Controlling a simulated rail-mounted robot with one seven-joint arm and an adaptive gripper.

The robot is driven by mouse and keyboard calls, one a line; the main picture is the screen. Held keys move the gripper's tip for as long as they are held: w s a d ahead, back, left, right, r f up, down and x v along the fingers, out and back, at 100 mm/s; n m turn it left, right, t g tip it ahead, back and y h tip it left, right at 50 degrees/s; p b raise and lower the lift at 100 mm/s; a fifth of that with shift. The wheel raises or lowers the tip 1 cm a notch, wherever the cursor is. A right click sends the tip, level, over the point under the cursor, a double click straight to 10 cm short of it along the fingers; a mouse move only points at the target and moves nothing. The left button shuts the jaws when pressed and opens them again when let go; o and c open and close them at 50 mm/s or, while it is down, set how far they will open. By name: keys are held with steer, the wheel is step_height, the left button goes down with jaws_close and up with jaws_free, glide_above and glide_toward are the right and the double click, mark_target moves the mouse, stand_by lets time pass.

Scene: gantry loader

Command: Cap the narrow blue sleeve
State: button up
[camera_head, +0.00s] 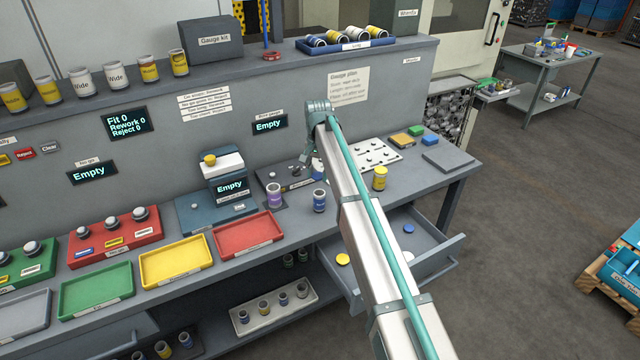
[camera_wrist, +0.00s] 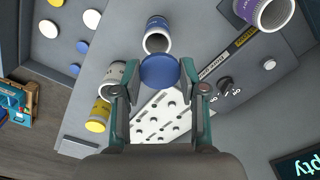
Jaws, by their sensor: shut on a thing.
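My gripper (camera_wrist: 159,82) is shut on a round blue cap (camera_wrist: 160,68), held between its two fingertips. Just beyond the cap in the wrist view stands a blue-and-white sleeve (camera_wrist: 157,24) with its open mouth showing. The cap's edge overlaps the sleeve's near side in the picture; they look apart, though the gap is hard to judge. In the head view the blue sleeve (camera_head: 319,201) stands upright on the bench, left of my arm.
A purple sleeve (camera_head: 274,196) stands left of the blue one, a yellow sleeve (camera_head: 380,178) to the right. A grey sleeve (camera_wrist: 113,75) stands near the fingers. A white perforated plate (camera_wrist: 155,118) lies close by. The open drawer (camera_head: 440,257) holds loose caps.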

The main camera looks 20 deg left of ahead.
steer(key=shift+w+d+f, duration=0.2)
steer(key=shift+d, duration=0.1)
steer(key=shift+s+a+f, duration=0.1)
steer(key=shift+f, duration=0.2)
steer(key=shift+f+b, duration=1.3)
steer(key=shift+f, duration=1.45)
steer(key=o, duration=0.9)
steer(key=shift+f, duration=0.1)
step_height(320, 180, up, 12)
steer(key=shift+r, duration=0.1)
